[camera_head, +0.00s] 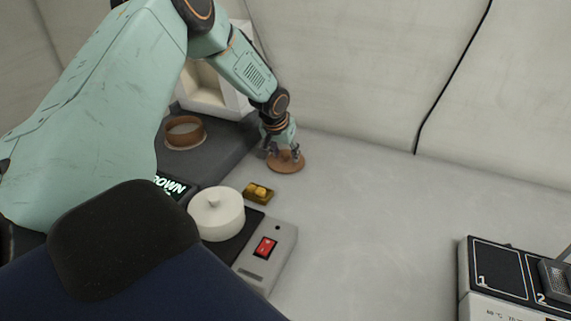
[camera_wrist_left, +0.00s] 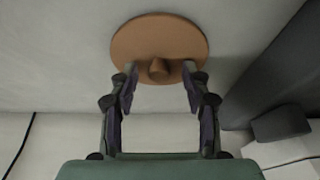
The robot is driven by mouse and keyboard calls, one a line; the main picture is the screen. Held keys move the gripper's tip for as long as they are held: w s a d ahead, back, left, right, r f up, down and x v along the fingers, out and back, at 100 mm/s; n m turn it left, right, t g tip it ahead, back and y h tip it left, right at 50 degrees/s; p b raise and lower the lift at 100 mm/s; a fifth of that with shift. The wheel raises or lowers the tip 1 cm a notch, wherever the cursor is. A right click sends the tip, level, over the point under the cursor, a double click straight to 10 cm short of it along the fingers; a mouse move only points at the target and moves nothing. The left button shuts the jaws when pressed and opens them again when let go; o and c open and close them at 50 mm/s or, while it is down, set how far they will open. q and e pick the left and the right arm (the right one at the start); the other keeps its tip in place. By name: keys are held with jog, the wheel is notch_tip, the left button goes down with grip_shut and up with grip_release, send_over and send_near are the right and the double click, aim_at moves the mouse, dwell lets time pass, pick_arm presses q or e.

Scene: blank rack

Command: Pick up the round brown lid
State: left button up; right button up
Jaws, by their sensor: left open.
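The round brown lid (camera_head: 290,166) lies flat on the pale grey surface, near the end of my left arm. It also shows in the left wrist view (camera_wrist_left: 160,35), with a small knob at its middle. My left gripper (camera_head: 284,153) is at the lid, pointing down. In the left wrist view its two fingers (camera_wrist_left: 160,78) are open, one on each side of the knob. I cannot tell whether they touch the lid. My right gripper does not show.
A round brown container (camera_head: 184,131) stands on a dark platform at the left. A white round pot (camera_head: 217,213), a small yellow block (camera_head: 259,193) and a box with a red switch (camera_head: 265,247) are nearer. A numbered device (camera_head: 497,272) stands at the lower right. The middle surface is clear.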

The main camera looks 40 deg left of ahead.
pick_arm(q)
jog(key=shift+s+d+r, duration=0.15)
jog(key=shift+r, duration=0.15)
jog(key=shift+c, duration=0.3)
jog(key=shift+w+a+f, duration=0.25)
jog(key=shift+f, duration=0.1)
jog(key=c, duration=0.5)
jog(key=shift+s+d+r, duration=0.2)
jog(key=shift+r, duration=0.1)
grip_shut()
jog(key=shift+w+f, duration=0.1)
